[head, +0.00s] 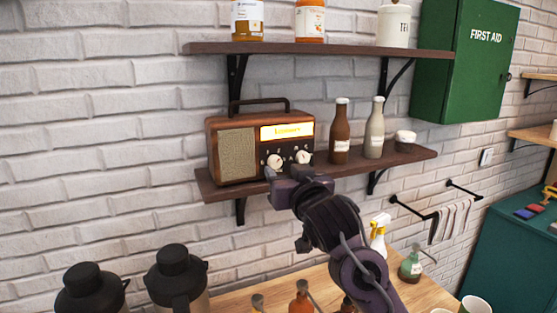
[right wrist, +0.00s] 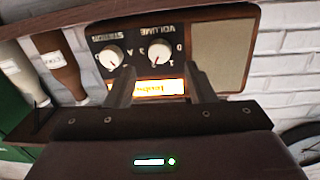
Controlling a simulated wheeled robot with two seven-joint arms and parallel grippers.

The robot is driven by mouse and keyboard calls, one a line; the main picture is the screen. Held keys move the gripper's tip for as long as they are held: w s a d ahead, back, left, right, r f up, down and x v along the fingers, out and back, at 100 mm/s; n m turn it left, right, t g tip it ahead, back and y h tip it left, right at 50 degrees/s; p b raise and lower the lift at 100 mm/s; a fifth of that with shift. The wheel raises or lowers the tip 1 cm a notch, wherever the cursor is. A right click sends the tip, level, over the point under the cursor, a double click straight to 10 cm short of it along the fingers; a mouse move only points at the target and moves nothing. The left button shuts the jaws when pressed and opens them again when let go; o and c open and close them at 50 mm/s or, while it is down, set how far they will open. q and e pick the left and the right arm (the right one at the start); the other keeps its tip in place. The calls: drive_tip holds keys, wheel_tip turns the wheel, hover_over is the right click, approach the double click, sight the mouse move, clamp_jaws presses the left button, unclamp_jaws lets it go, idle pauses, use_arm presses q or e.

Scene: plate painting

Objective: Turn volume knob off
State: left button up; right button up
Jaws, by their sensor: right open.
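The brown wooden radio (head: 237,155) stands on the lower shelf with its display lit yellow. Its white volume knob (head: 275,161) is the left of two knobs in the head view. In the right wrist view, which is upside down, the volume knob (right wrist: 158,53) sits under the word VOLUME, and the station knob (right wrist: 110,58) is to its left. My right gripper (head: 284,173) is open and empty just in front of the radio's knobs. In the wrist view its fingertips (right wrist: 163,79) lie either side of the volume knob's line, apparently not gripping it. My left gripper is not in view.
A brown bottle (head: 340,135), a pale bottle (head: 375,130) and a small jar (head: 405,141) stand right of the radio. The upper shelf (head: 330,50) runs above. Two black-topped flasks (head: 175,275) and spray bottles are on the wooden counter (head: 235,300) below.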

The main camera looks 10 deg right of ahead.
sight(276, 163)
drive_tip(key=w, duration=0.1)
drive_tip(key=w+p, duration=0.1)
drive_tip(key=shift+w+a+r, duration=0.15)
drive_tip(key=shift+w+a, duration=0.05)
drive_tip(key=shift+w, duration=0.2)
drive_tip(key=shift+w+a+f, duration=0.1)
drive_tip(key=shift+w+f, duration=0.1)
drive_tip(key=shift+w, duration=0.65)
drive_tip(key=c, duration=1)
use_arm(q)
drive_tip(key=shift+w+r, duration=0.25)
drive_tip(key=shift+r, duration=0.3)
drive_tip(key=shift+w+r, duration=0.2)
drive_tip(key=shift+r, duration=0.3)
use_arm(e)
drive_tip(key=shift+o, duration=0.2)
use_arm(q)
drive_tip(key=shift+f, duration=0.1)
